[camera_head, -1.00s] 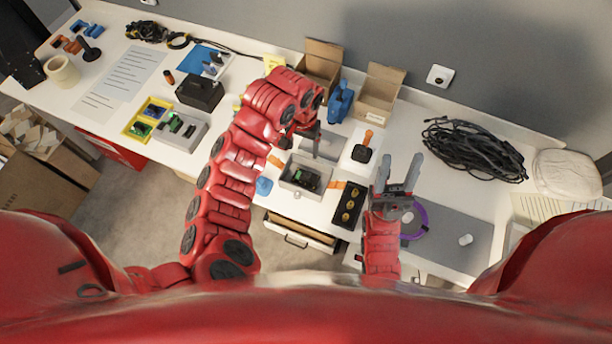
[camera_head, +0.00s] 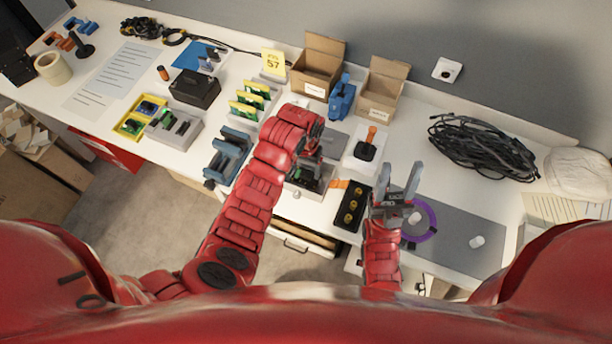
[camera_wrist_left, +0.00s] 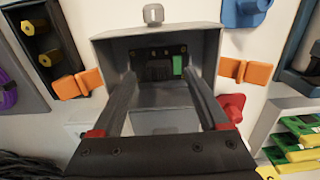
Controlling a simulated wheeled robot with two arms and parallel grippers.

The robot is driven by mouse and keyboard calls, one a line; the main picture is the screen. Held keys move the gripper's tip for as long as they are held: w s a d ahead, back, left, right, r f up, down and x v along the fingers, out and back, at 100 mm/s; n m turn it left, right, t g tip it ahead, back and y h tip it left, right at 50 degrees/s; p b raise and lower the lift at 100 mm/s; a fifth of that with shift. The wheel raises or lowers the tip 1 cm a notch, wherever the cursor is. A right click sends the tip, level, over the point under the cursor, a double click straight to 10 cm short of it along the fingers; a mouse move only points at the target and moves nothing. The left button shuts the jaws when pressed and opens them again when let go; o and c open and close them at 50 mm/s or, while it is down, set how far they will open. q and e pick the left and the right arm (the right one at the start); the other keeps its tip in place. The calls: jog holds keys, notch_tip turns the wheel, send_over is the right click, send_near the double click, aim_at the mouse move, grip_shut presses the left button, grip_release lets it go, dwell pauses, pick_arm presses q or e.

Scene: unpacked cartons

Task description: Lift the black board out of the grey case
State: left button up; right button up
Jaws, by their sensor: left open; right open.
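The grey case (camera_head: 320,187) stands open on the bench, partly hidden behind my left arm. It fills the middle of the left wrist view (camera_wrist_left: 205,42). The black board (camera_wrist_left: 150,68), with a green part on it, lies inside the case. My left gripper (camera_wrist_left: 160,82) is open, its two fingers reaching down into the case opening on either side of the board. Whether they touch the board I cannot tell. My right gripper (camera_head: 403,168) is open and empty, pointing up over the bench, right of the case.
Orange clips (camera_wrist_left: 78,83) flank the case. A black tray with yellow parts (camera_head: 351,207) lies right of it, then a purple ring (camera_head: 433,220) on a grey mat. Cardboard boxes (camera_head: 318,62) and a blue tool (camera_head: 342,100) stand behind. A cable coil (camera_head: 482,148) lies at right.

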pick_arm(q)
jog(key=shift+f+p, duration=0.3)
jog(key=shift+f, duration=0.95)
grip_shut()
